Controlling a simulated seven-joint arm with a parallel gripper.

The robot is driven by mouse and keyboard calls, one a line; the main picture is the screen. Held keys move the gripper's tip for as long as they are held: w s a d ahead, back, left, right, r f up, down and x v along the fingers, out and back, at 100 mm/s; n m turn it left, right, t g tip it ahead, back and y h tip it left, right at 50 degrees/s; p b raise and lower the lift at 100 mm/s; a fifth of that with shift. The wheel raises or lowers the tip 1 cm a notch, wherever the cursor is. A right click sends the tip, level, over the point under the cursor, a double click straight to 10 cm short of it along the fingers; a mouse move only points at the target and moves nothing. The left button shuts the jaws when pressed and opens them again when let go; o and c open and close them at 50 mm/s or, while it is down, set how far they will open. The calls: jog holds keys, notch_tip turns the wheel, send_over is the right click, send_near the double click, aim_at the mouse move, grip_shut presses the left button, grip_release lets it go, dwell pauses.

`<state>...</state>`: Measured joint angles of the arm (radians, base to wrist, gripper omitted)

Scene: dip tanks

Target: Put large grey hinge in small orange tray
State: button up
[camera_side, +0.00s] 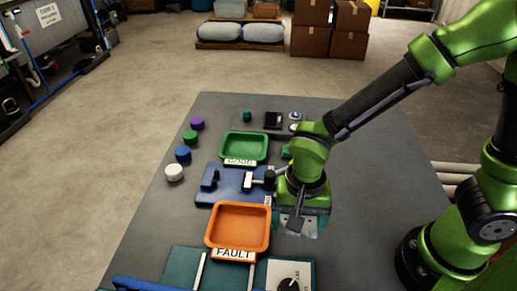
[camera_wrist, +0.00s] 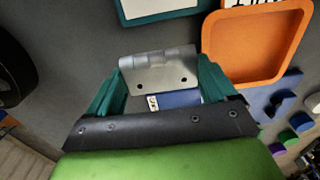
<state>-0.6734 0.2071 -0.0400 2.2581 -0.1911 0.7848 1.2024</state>
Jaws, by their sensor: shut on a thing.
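The large grey hinge (camera_wrist: 160,72) is a metal plate with a rolled edge and two holes, held between the green fingers of my gripper (camera_wrist: 160,88) in the wrist view. In the side view my gripper (camera_side: 303,215) is shut on the hinge (camera_side: 294,224), whose lower part shows beneath the fingers. It hangs above the table, to the right of the small orange tray (camera_side: 208,238), which has a FAULT label. The orange tray (camera_wrist: 207,58) appears empty and is at the upper right in the wrist view.
A green tray (camera_side: 224,150) labelled GOOD stands farther back. A blue fixture (camera_side: 228,194) lies between the trays. Several round coloured pieces (camera_side: 183,154) line the left side. A teal panel with a dial (camera_side: 290,284) is at the front. Bare grey table (camera_side: 375,190) is at the right.

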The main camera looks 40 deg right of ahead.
send_over(240, 229)
jog(key=shift+a+f, duration=0.1)
jog(key=shift+f, duration=2.2)
jog(key=shift+f, duration=0.1)
jog(key=o, duration=1.4)
jog(key=shift+c, duration=0.2)
